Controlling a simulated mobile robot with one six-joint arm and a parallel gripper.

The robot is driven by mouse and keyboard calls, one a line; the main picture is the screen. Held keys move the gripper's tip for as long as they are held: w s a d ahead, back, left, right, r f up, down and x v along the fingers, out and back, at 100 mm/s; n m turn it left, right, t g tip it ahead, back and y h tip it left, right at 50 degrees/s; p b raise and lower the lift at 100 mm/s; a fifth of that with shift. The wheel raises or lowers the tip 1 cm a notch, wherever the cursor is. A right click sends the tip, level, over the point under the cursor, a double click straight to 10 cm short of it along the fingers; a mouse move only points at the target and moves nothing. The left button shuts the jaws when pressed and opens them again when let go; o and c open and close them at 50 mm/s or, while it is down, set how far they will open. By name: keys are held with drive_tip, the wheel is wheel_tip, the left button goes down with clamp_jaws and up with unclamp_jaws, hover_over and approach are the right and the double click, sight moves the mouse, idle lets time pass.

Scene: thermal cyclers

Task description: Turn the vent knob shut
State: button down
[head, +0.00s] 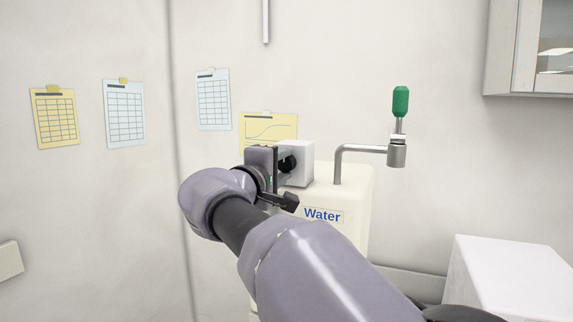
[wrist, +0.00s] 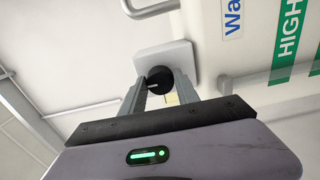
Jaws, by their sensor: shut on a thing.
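The vent knob (head: 287,165) is black and round, on a white box (head: 303,160) at the upper left of the cream water tank (head: 350,195). The knob also shows in the wrist view (wrist: 160,78), in front of the white box's square face (wrist: 166,55). It bears a pale pointer line that runs toward the left in that view. My gripper (wrist: 159,88) is shut on the knob, one finger on each side. In the head view my arm partly hides the tank, and my gripper covers part of the knob.
A white box-like unit (head: 510,280) stands at the lower right. A wall cabinet (head: 512,50) hangs at the upper right. Paper charts hang on the wall.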

idle(0.5)
drive_tip(key=c, duration=0.9)
unclamp_jaws()
drive_tip(key=shift+s+a, duration=0.1)
drive_tip(key=b+v, duration=0.1)
drive_tip(key=v, duration=1.6)
drive_tip(key=shift+s, duration=0.1)
